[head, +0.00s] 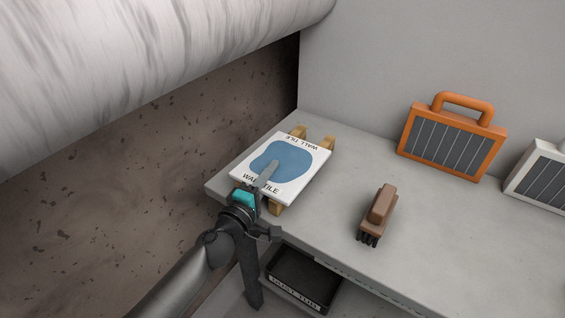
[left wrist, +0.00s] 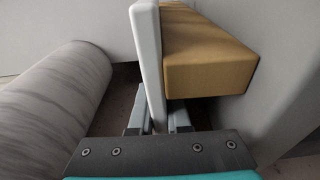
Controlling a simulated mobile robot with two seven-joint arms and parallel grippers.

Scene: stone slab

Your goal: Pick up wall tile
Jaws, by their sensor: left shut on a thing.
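The wall tile (head: 312,152) is a white square with a blue blob and "WALL TILE" lettering. It lies on wooden blocks (head: 328,142) at the left end of the grey slab. My left gripper (head: 262,186) is at the tile's near edge, with one finger over its top face, shut on the tile. In the left wrist view the tile shows edge-on as a pale strip (left wrist: 148,60) between the fingers, beside a wooden block (left wrist: 205,55). The lower finger is hidden in the head view. My right gripper is not in view.
A brown brush (head: 379,212) lies on the slab (head: 335,226) right of the tile. An orange panel with a handle (head: 452,142) and a white one (head: 541,178) stand behind. A black dust tub (head: 302,278) sits below. A large pale roll (head: 130,60) is upper left.

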